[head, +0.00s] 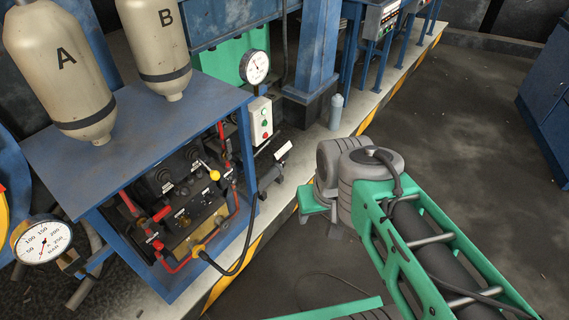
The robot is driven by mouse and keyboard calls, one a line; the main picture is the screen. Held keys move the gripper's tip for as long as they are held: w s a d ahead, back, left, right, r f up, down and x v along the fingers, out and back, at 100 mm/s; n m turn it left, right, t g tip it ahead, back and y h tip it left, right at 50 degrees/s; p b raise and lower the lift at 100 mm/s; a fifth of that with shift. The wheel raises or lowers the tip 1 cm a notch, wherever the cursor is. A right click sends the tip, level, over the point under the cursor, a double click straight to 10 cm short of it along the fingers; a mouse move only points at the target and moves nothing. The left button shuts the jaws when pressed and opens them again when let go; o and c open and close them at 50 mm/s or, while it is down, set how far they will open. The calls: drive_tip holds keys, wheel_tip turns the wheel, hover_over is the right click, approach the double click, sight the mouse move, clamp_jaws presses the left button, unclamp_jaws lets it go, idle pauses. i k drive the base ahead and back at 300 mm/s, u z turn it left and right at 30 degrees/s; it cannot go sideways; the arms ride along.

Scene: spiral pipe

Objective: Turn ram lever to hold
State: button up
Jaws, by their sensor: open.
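A hydraulic valve panel (185,215) sits inside a blue frame below two tanks. A lever with a yellow knob (213,174) stands out at its upper right, tilted. A red handle (162,214) and another red handle (129,204) are at its left. A yellow-ended fitting (197,249) with a black hose is at its lower front. The labels are too small to read, so I cannot tell which is the ram lever. My gripper (313,199) is right of the panel, apart from it, open, and partly hidden behind my grey wrist. Nothing shows in it.
Tank A (58,75) and tank B (155,45) hang above the blue frame (140,128). A pressure gauge (43,240) juts out at lower left. A button box (261,119) and a grey bottle (336,111) stand behind. The floor at right is clear.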

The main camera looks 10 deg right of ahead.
sight(215, 175)
drive_tip(key=u, duration=3.6)
drive_tip(key=k, duration=0.6)
drive_tip(key=z, duration=1.5)
drive_tip(key=i, duration=0.5)
